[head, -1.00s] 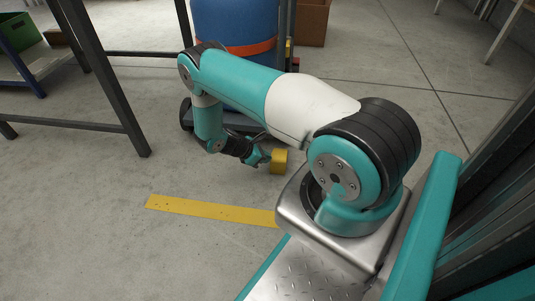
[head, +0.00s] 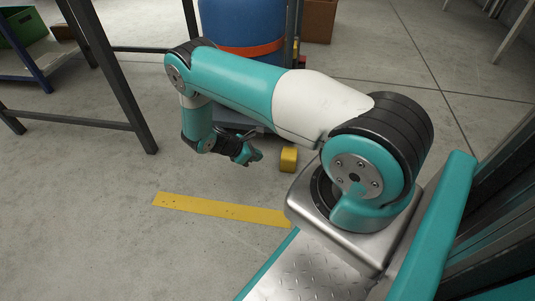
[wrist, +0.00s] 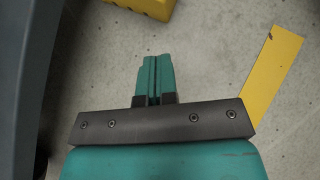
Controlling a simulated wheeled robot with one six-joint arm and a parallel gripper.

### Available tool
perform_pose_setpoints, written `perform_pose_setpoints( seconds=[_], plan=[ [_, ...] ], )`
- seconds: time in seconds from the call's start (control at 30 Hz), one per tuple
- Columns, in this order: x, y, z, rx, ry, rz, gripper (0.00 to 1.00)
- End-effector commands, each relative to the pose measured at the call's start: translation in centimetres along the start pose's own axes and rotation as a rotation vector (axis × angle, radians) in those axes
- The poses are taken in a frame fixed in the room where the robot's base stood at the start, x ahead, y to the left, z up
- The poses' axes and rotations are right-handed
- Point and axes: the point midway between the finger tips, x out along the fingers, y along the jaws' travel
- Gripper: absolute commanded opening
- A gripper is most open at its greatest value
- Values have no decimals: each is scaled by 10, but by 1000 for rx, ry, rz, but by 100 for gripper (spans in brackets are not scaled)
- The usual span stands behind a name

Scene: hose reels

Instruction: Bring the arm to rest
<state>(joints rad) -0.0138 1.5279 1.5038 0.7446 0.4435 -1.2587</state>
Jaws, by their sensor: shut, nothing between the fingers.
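My gripper (head: 256,156) hangs at the end of my bent arm, left of a small yellow block-like object (head: 289,159) in the head view. In the wrist view my gripper (wrist: 154,60) shows its two teal fingers pressed together with nothing between them. Concrete floor shows beyond the fingertips. A yellow object (wrist: 146,7) sits at the top edge of the wrist view, apart from the fingers.
A yellow floor strip (head: 220,208) lies in front of my arm; it also shows in the wrist view (wrist: 272,70). A blue drum (head: 243,22) with an orange band stands behind my arm. A dark metal frame (head: 112,80) stands at the left. Open floor lies at lower left.

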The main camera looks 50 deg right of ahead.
Motion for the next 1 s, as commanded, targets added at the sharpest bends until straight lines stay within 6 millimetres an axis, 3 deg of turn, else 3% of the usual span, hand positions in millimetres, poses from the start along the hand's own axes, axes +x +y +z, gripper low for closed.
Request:
perform_pose_setpoints(
  seconds=[0.03,0.23,0.67,0.77,0.83,1.0],
  plan=[
    [-16,0,4,-1,0,1,0],
    [-46,0,2,-1,0,0,0],
    [-59,1,2,6,8,0,0],
    [-86,6,8,35,52,3,0],
    [-121,10,16,72,112,4,0],
    [-232,3,50,185,313,-19,0]
  ],
)
